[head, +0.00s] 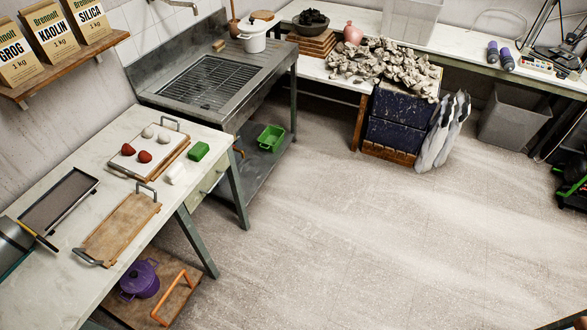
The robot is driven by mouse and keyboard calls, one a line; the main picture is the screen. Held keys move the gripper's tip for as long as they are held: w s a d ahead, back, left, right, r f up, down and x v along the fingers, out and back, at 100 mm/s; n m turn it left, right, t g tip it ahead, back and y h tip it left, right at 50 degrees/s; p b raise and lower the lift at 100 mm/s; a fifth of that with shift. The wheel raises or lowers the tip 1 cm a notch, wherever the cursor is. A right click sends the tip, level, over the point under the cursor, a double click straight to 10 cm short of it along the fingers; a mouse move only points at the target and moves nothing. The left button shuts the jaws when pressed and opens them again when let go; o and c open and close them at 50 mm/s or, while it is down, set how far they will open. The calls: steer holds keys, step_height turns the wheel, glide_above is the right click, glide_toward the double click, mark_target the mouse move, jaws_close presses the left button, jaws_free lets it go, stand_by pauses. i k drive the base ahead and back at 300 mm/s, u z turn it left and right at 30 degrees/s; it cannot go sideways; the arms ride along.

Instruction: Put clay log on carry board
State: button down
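A small white cylinder (175,172), which looks like the clay log, lies on the pale worktop at the left. The carry board (122,228) appears to be the bare wooden board with a metal handle at each end. It lies nearer on the same worktop, apart from the white cylinder. My gripper is not in view.
A second handled board (172,157) holds red and white balls behind the cylinder. A dark tray (60,200) lies left of the bare board. A steel sink (212,80) adjoins the worktop. A purple pot (139,281) stands below.

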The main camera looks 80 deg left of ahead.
mark_target(122, 225)
steer(key=z, duration=0.8)
steer(key=i, duration=0.1)
steer(key=u, duration=4.5)
steer(key=i, duration=0.4)
steer(key=u, duration=0.05)
